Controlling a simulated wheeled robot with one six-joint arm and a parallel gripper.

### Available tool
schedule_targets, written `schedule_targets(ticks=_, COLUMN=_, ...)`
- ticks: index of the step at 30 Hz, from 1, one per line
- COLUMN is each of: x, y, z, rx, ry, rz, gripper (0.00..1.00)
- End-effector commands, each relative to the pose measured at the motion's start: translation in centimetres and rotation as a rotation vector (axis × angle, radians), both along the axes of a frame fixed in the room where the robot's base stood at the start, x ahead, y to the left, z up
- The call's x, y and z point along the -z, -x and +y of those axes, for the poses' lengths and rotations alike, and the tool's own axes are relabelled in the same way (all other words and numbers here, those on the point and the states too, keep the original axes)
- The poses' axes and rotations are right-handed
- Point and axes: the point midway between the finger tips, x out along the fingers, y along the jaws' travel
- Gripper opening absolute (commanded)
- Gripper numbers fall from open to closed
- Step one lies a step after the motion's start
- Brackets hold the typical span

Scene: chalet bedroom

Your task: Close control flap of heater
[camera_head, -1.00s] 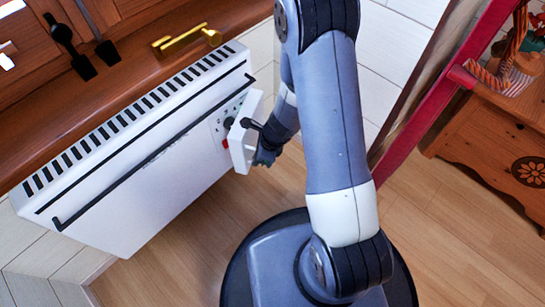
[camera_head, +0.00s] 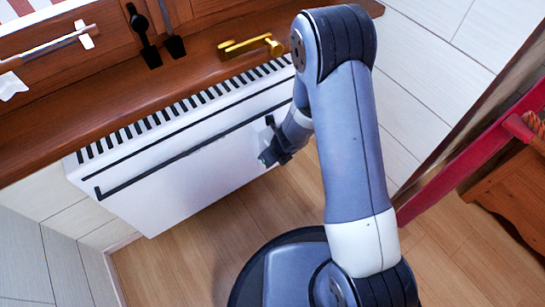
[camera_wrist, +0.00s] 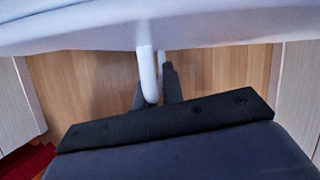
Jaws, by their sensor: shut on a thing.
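The white heater (camera_head: 190,165) hangs below the wooden sill, with black slots on top and a dark rail along its front. My gripper (camera_head: 268,154) is at the right end of its front, under my arm. The wrist view shows my dark gripper fingers (camera_wrist: 156,85) shut on a slim white piece, apparently part of the control flap (camera_wrist: 149,75). A broad white surface (camera_wrist: 90,30) fills the top of that view. The controls are hidden in the head view, and how far the flap stands open is unclear.
A brass handle (camera_head: 250,45) and black fittings (camera_head: 143,28) are above the heater at the sill. A red post (camera_head: 470,155) and a wooden cabinet (camera_head: 510,195) stand at right. The wooden floor (camera_head: 180,265) below the heater is clear.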

Motion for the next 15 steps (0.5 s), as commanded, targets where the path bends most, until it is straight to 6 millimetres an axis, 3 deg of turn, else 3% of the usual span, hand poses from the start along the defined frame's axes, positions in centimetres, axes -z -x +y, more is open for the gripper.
schedule_targets(ticks=8, x=-0.10, y=-0.23, z=0.28, rx=-0.003, ry=-0.006, rz=-0.004, gripper=0.00)
schedule_targets(ticks=9, x=-0.11, y=-0.24, z=0.28, rx=-0.004, ry=-0.006, rz=-0.004, gripper=0.11)
schedule_targets(ticks=15, x=-0.07, y=-0.19, z=0.20, rx=-0.002, ry=-0.004, rz=-0.004, gripper=0.28)
